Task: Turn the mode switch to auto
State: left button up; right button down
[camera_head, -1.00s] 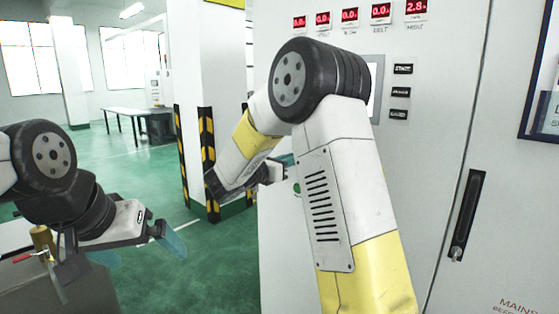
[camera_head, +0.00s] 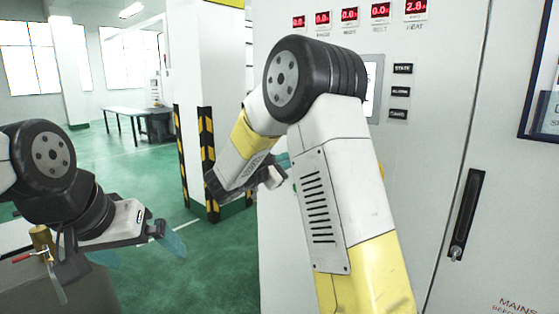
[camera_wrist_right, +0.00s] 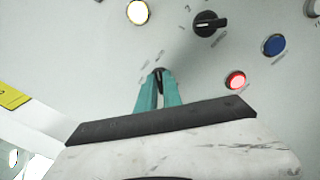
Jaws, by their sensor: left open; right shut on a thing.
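In the right wrist view, my right gripper (camera_wrist_right: 158,86) has its teal fingers together on a small black switch knob (camera_wrist_right: 158,74) on the pale panel. The fingers hide most of this knob, and its label is too blurred to read. A second black rotary switch (camera_wrist_right: 208,23) stands apart from the fingers, up and to the right. In the head view, my right gripper (camera_head: 279,168) is at the cabinet's left side, partly hidden by my own arm. My left gripper (camera_head: 140,250) is open and empty at the lower left, away from the cabinet.
A red lamp (camera_wrist_right: 235,80), a blue button (camera_wrist_right: 274,45) and a lit lamp (camera_wrist_right: 137,12) surround the knobs. The cabinet (camera_head: 420,190) carries red displays and a door handle (camera_head: 466,215). A striped pillar (camera_head: 207,165) stands left. A brass valve (camera_head: 41,240) is near my left arm.

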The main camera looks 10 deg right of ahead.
jog(key=shift+m, duration=0.5)
jog(key=c, duration=1.5)
grip_release()
jog(key=shift+a, duration=0.15)
jog(key=v, duration=0.7)
jog(key=shift+s+a, duration=0.25)
jog(key=shift+d, duration=0.1)
